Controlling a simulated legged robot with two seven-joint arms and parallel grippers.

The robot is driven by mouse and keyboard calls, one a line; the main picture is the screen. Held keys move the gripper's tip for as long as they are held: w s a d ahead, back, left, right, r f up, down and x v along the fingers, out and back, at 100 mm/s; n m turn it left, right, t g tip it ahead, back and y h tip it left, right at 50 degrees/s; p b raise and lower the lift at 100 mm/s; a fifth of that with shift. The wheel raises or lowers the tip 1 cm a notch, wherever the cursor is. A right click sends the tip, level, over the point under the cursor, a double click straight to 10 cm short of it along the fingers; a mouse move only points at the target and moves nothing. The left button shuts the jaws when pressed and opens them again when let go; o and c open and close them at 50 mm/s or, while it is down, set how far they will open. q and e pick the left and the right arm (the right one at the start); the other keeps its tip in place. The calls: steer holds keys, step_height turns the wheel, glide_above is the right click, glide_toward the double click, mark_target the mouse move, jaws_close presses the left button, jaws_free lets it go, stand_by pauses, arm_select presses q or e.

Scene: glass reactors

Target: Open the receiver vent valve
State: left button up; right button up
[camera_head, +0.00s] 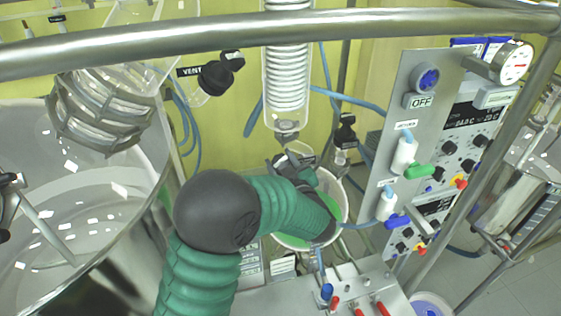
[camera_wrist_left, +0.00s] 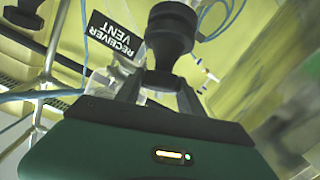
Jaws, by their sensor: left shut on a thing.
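The receiver vent valve's black knob (camera_wrist_left: 170,32) stands between my left gripper's fingers in the left wrist view. A black label reading "RECEIVER VENT" (camera_wrist_left: 115,40) is beside it. My left gripper (camera_wrist_left: 158,92) is shut on this knob. In the head view my green left arm reaches up from the bottom, and the left gripper (camera_head: 290,162) is below the glass condenser coil, above a bucket. There the held knob is largely hidden by the gripper, and I cannot make out how far it is turned. My right gripper is not in view.
A metal rail (camera_head: 230,36) crosses the top. A large glass vessel (camera_head: 60,215) stands at left. Another black knob (camera_head: 215,78) has a "VENT" label. The condenser coil (camera_head: 287,75) hangs at centre. A control panel (camera_head: 410,130) with coloured valves stands at right. Blue hoses run behind.

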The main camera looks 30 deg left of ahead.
arm_select(q)
steer(key=shift+f+n+g, duration=0.15)
steer(key=shift+n+g, duration=0.45)
steer(key=shift+n, duration=0.1)
steer(key=shift+y, duration=0.3)
steer(key=o, duration=1.4)
steer(key=shift+w, duration=0.15)
steer(key=shift+c, duration=0.2)
steer(key=b+v, duration=0.3)
steer(key=v, duration=1.4)
steer(key=shift+b, duration=0.4)
steer(key=shift+w, duration=0.2)
steer(key=shift+c, duration=0.2)
